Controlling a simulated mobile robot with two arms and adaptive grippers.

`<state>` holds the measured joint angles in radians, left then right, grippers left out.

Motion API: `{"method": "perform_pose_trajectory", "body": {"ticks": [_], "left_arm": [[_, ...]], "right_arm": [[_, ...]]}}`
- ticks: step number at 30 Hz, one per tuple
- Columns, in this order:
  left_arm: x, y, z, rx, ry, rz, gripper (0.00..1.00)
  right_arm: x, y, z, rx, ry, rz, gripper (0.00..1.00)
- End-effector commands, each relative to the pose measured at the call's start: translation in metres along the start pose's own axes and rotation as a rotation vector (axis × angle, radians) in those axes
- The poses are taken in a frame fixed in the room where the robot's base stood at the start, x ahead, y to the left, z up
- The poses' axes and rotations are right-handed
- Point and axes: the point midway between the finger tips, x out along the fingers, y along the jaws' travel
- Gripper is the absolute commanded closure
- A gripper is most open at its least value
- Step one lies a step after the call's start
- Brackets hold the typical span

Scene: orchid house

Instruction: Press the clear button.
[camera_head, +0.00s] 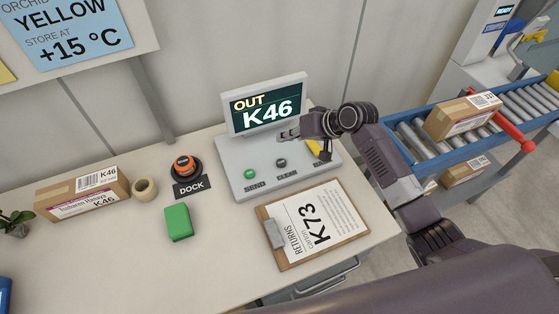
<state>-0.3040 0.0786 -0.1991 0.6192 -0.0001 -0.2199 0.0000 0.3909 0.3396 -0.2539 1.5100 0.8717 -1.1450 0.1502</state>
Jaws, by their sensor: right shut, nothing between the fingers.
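The grey console (232,166) stands on the table with a raised screen (268,108) that reads "OUT K46". On its sloped front are a green button (250,173) labelled SEND and a dark clear button (281,162) labelled CLEAR. My right gripper (284,134) is shut and empty. It appears above the console, between the screen and the clear button in the picture, and looks apart from the button. My left gripper is not in view.
A clipboard (312,222) reading "RETURNS K73" lies in front of the console. A green block (178,222), an orange-topped scanner-like item (184,165) by a DOCK label, a tape roll (145,189) and a K46 carton (84,194) are to the left. A roller conveyor (415,138) is at right.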

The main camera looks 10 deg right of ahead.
Motion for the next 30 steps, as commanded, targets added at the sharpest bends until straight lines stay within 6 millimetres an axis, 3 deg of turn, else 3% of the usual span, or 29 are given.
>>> {"method": "perform_pose_trajectory", "body": {"ticks": [3, 10, 25, 30], "left_arm": [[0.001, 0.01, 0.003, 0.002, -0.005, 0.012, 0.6], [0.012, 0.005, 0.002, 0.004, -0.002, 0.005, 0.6], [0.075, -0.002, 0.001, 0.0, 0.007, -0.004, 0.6], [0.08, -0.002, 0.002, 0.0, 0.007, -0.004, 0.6]], "right_arm": [[0.001, 0.0, 0.001, -0.001, 0.0, 0.0, 1.0], [0.008, 0.005, 0.006, -0.001, 0.0, 0.0, 1.0], [0.048, 0.034, 0.035, -0.001, 0.0, 0.0, 1.0], [0.058, 0.042, 0.043, 0.0, 0.0, 0.0, 1.0]]}}
